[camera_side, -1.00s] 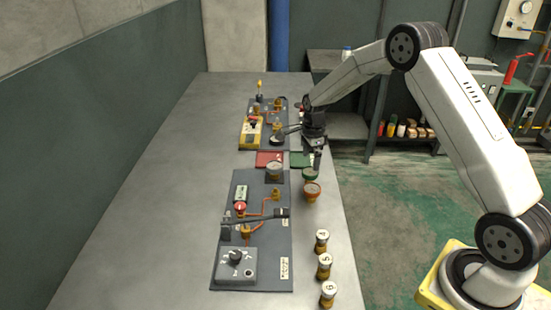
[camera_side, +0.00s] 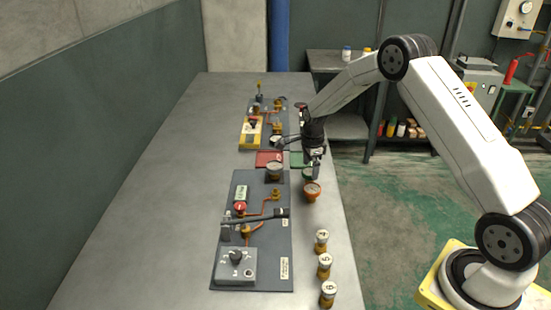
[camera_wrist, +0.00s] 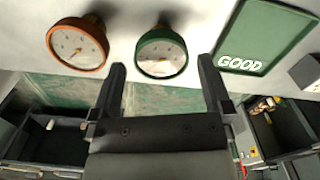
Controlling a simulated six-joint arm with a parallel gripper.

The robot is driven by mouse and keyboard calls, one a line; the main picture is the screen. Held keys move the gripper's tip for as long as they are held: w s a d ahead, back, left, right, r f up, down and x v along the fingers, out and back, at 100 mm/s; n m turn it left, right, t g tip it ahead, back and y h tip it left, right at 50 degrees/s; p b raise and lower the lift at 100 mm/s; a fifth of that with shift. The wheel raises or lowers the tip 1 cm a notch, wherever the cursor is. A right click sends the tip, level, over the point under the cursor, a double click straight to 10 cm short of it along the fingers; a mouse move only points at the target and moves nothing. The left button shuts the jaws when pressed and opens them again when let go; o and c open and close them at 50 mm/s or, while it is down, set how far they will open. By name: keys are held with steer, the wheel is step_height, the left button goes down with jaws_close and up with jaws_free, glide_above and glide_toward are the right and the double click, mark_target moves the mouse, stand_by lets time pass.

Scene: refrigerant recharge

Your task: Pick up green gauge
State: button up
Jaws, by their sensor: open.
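The green gauge (camera_wrist: 161,53) shows in the wrist view as a white dial in a green ring, just beyond my fingertips and between their lines. In the side view the green gauge (camera_side: 308,173) stands near the table's right edge, partly hidden by my gripper. My gripper (camera_wrist: 160,62) is open and empty, its two dark fingers spread wide on either side of the gauge's lower part. In the side view my gripper (camera_side: 314,168) points down at the gauge. Whether the fingers touch it cannot be told.
An orange gauge (camera_wrist: 77,47) stands close to the left of the green one; it also shows in the side view (camera_side: 312,191). A green GOOD mat (camera_wrist: 258,38) lies to the right.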

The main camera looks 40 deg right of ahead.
mark_target(310, 171)
steer(key=shift+d+f, duration=0.1)
steer(key=shift+f, duration=2.15)
steer(key=c, duration=1.1)
steer(key=shift+r, duration=0.2)
steer(key=shift+r, duration=0.5)
steer(key=shift+s+a+r, duration=0.6)
steer(key=shift+s+r, duration=1.35)
steer(key=shift+s, duration=0.3)
steer(key=shift+s+a+r, duration=0.55)
steer(key=shift+s+r, duration=1.4)
steer(key=shift+s, duration=0.3)
steer(key=shift+s+a+r, duration=0.6)
steer(key=shift+s+r, duration=1.35)
steer(key=shift+s, duration=0.3)
